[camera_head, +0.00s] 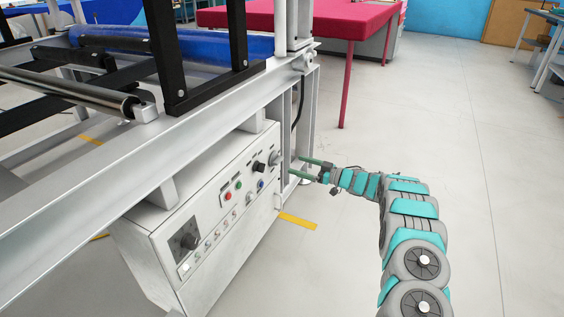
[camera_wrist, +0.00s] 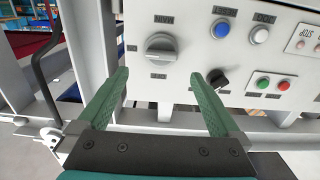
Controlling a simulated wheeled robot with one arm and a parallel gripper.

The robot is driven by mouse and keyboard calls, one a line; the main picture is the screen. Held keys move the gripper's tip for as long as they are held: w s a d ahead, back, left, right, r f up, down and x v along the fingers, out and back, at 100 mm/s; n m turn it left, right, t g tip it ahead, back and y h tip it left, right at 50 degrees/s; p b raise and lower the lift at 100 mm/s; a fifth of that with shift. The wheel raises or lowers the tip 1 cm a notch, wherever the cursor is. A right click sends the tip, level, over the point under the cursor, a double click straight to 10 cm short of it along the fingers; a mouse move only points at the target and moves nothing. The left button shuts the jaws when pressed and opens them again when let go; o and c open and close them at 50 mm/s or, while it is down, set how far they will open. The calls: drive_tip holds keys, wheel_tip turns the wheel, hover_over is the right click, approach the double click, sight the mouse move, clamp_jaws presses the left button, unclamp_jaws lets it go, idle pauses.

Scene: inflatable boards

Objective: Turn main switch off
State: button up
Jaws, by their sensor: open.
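The main switch is a grey round knob with a raised grip bar (camera_wrist: 160,46) on the white control panel (camera_wrist: 290,60). Its label appears upside down in the wrist view. In the head view the knob (camera_head: 274,158) sits at the panel's far right end. My gripper (camera_wrist: 160,76) is open and empty, with its green fingers pointing at the panel and the knob between and just beyond the fingertips. In the head view my gripper (camera_head: 297,166) is just right of the knob. No contact with the knob is visible.
A black knob (camera_wrist: 217,78) lies close to the right fingertip. Green (camera_wrist: 263,83), red (camera_wrist: 284,86), blue (camera_wrist: 221,32) and white (camera_wrist: 259,35) buttons share the panel. A metal post (camera_head: 307,105) stands behind the gripper. The floor on the right (camera_head: 490,200) is clear.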

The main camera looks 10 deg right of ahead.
sight(281, 160)
drive_tip(key=shift+p+x, duration=0.3)
drive_tip(key=shift+x, duration=3.55)
drive_tip(key=c, duration=1.4)
